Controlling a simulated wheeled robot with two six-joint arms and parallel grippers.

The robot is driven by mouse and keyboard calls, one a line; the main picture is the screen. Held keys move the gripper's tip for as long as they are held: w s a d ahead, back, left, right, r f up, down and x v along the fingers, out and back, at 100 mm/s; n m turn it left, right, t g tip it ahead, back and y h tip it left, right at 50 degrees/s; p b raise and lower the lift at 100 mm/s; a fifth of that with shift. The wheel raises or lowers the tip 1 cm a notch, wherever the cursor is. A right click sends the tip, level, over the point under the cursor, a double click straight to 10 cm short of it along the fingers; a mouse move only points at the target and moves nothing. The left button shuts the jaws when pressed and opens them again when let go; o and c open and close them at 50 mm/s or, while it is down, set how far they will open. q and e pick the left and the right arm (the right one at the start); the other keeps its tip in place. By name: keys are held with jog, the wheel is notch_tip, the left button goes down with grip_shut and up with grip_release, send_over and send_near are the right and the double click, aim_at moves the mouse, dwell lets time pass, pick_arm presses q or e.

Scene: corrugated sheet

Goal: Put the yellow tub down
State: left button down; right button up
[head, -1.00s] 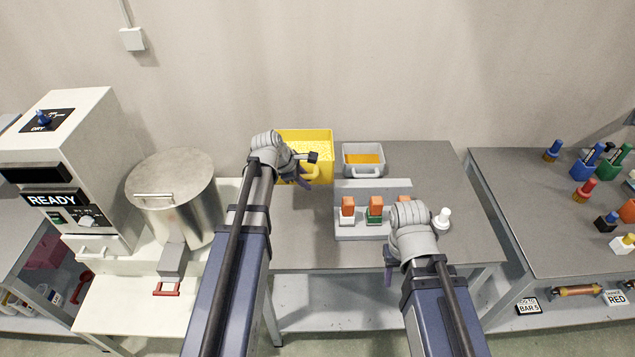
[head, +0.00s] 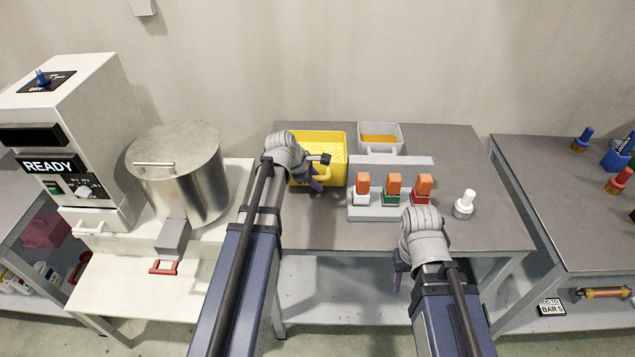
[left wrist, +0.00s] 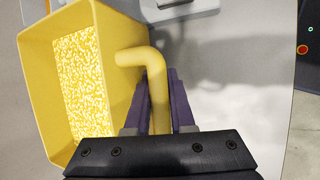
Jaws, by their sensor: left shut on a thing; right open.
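The yellow tub (head: 337,140) is at the back left of the middle grey table, upright in the head view. It holds yellow and white granules. My left gripper (head: 317,186) is shut on its handle; in the left wrist view the purple fingers (left wrist: 158,100) are either side of the yellow handle (left wrist: 140,57) and the tub (left wrist: 30,75) is to the left. I cannot tell whether the tub's base touches the table. My right gripper (head: 399,278) is open and empty, low at the table's front edge, and partly hidden by my arm.
A grey tub with orange contents (head: 380,128) stands right of the yellow tub. A grey rack (head: 385,205) holds several orange-topped pieces, with a white-topped piece (head: 465,205) beside it. Bare table (head: 310,225) lies in front. A metal pot (head: 180,180) stands to the left.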

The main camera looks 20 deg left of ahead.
pick_arm(q)
jog(key=shift+f, duration=0.1)
notch_tip(320, 180, down, 4)
jog(key=b, duration=0.4)
jog(key=shift+f+b, duration=0.2)
jog(key=shift+b, duration=0.15)
jog(key=shift+r, duration=0.1)
jog(key=c, duration=0.8)
grip_release()
jog(key=shift+o, duration=0.2)
